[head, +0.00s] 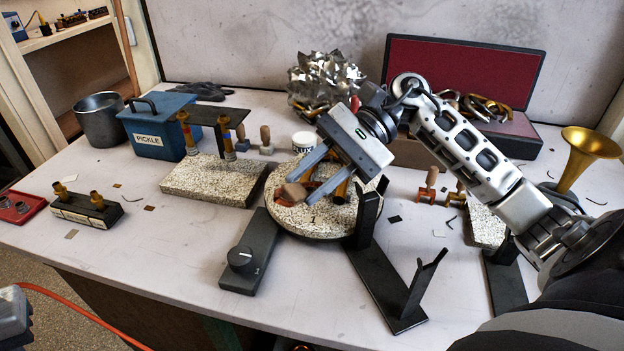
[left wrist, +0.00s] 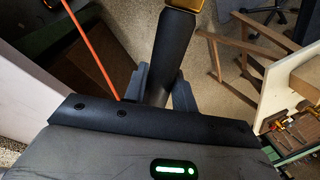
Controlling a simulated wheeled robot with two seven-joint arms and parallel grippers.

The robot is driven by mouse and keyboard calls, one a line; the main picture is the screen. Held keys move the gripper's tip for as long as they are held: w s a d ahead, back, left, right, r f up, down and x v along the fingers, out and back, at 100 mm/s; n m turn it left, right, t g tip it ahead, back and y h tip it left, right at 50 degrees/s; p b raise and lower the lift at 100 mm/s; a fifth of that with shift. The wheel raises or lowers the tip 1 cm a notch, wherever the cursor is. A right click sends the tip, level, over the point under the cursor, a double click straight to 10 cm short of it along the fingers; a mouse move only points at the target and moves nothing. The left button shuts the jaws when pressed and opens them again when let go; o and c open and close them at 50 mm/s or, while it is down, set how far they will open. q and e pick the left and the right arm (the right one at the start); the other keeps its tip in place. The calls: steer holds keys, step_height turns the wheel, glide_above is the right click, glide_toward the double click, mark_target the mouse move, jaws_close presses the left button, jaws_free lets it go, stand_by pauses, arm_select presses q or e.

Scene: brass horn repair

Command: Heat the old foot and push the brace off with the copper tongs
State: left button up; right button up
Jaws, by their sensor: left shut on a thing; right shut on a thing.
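My right gripper (head: 304,188) is over the round speckled disc (head: 312,222) marked 1. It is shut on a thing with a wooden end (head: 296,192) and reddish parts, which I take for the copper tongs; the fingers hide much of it. Brass tube-like pieces (head: 341,190) show on the disc under the gripper. I cannot make out the old foot and the brace apart there. In the left wrist view my left gripper (left wrist: 163,88) is shut on a black handle (left wrist: 176,50) with a brass end, likely the torch. An orange hose (left wrist: 92,50) runs beside it.
A dark box with a knob (head: 240,262) and a black forked stand (head: 390,290) stand in front of the disc. A speckled slab (head: 212,181) and blue PICKLE box (head: 158,128) lie left. A brass bell (head: 583,155) stands right.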

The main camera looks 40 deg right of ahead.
stand_by(0.5)
arm_select(q)
steer(key=w+d+r+n+g+h, duration=0.1)
steer(key=d+r+n+h, duration=0.1)
steer(key=d+r+n, duration=0.45)
steer(key=w+d+r+n+h, duration=0.1)
steer(key=d+r+n, duration=0.2)
steer(key=d+n, duration=0.55)
steer(key=w+d+r+n+g+h, duration=0.15)
steer(key=d+r+n, duration=0.35)
steer(key=d, duration=0.5)
steer(key=d+f, duration=0.5)
steer(key=f, duration=0.6)
steer(key=shift+w+f+t, duration=0.15)
steer(key=shift+f+t, duration=0.05)
steer(key=shift+t, duration=0.25)
steer(key=shift+d+h, duration=0.1)
steer(key=shift+h, duration=0.15)
arm_select(e)
steer(key=shift+w+d, duration=0.1)
steer(key=shift+d, duration=0.05)
steer(key=shift+w+d, duration=0.7)
steer(key=shift+d, duration=0.1)
steer(key=shift+r, duration=0.1)
